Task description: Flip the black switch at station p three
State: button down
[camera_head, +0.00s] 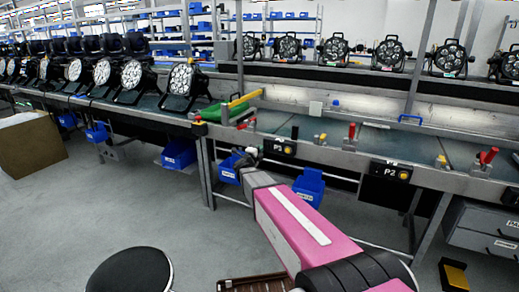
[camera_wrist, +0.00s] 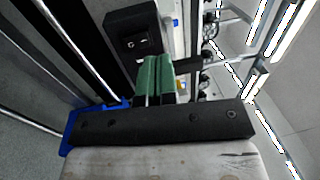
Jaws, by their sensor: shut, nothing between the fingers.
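The black switch box (camera_wrist: 128,20) is in the wrist view, just beyond the fingertips, with a small rocker switch (camera_wrist: 142,44) with white marks on its face. My gripper (camera_wrist: 155,58) has green fingers pressed together, shut and empty, with their tips close by the lower right of the box. I cannot tell whether they touch it. In the head view, the station P3 panel (camera_head: 279,149) is on the bench front edge. My gripper (camera_head: 250,152) is just left of this panel, small and partly hidden by my wrist. The switch cannot be made out there.
The long metal bench (camera_head: 330,156) runs across the view, with red-handled clamps (camera_head: 351,132) on it. The P2 panel (camera_head: 390,171) is to the right. Blue bins (camera_head: 309,187) hang below the bench edge.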

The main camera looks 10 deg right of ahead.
jog(key=s+a+r, duration=0.1)
jog(key=s+a, duration=0.3)
jog(key=s, duration=0.2)
jog(key=shift+s+a, duration=0.25)
jog(key=shift+r, duration=0.1)
